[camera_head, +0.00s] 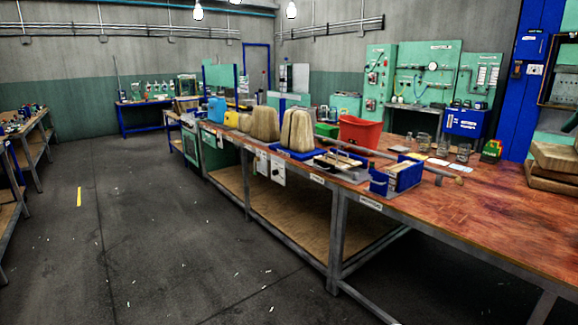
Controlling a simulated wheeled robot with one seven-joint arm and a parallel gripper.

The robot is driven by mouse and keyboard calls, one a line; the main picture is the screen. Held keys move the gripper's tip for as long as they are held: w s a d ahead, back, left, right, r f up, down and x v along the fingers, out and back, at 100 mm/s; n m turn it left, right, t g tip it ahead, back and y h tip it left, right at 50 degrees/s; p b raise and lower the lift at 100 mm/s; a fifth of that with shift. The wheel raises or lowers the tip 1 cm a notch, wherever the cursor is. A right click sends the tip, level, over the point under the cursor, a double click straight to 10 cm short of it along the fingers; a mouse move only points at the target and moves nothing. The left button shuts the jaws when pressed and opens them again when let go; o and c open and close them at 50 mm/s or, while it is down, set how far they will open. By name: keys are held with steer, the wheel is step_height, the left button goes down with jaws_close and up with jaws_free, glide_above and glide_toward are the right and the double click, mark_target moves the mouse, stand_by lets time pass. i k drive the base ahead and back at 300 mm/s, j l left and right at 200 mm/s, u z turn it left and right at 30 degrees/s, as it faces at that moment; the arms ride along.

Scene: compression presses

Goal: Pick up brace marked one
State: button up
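My gripper is not in view. I cannot make out a brace marked one; no such marking is readable at this distance. The long wooden workbench (500,232) runs from the right foreground toward the back. On it stand brown rounded blocks (297,131) on a blue tray (283,152), and another brown block (264,123) farther back. A blue open box (404,176) and a dark tray with long pieces (340,162) lie near the front edge. A long rod (425,168) lies across the bench behind them.
A red bin (357,133) and several glass jars (463,152) stand on the bench. Stacked wooden boards (553,166) are at the right. Another bench (35,145) is at the left. The grey floor (140,240) between is open, with small litter and a yellow strip (79,197).

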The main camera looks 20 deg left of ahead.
mark_target(334, 161)
steer(key=u, duration=0.7)
steer(key=i+z, duration=0.1)
steer(key=z, duration=0.45)
steer(key=i+j+z, duration=0.45)
steer(key=j, duration=0.15)
steer(key=i+j+z, duration=0.25)
steer(key=i+j, duration=0.2)
steer(key=j, duration=0.25)
steer(key=i+j+z, duration=0.1)
steer(key=j, duration=0.35)
steer(key=i+j, duration=0.2)
steer(key=j, duration=0.25)
steer(key=i+j+z, duration=0.1)
steer(key=j, duration=0.35)
steer(key=i+j, duration=0.2)
steer(key=j, duration=0.25)
steer(key=i+j, duration=0.15)
steer(key=j, duration=0.3)
steer(key=i+j+z, duration=0.1)
steer(key=j, duration=0.35)
steer(key=i+j, duration=0.2)
steer(key=j, duration=0.3)
steer(key=z, duration=0.05)
